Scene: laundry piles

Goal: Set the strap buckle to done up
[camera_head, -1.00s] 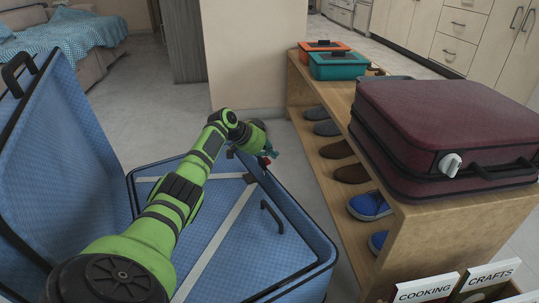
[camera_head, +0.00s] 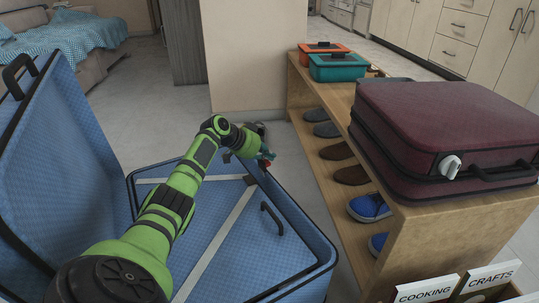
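An open blue suitcase (camera_head: 297,217) fills the lower left, its lid (camera_head: 62,150) raised. Two pale straps lie inside it: one runs across the back (camera_head: 222,177), the other (camera_head: 222,240) comes toward me. They meet near the right wall at a small light piece (camera_head: 250,179), perhaps the buckle; it is too small to tell whether it is done up. My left gripper (camera_head: 266,158) is above the suitcase's far right edge, apart from that meeting point. Small teal and red parts show at its tip; its opening is unclear. My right gripper is out of view.
A wooden shelf (camera_head: 415,243) with several shoes stands to the right. On top are a maroon suitcase (camera_head: 440,130), a teal box (camera_head: 337,70) and an orange box (camera_head: 318,51). Book dividers are at the lower right. Floor is clear behind the blue suitcase.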

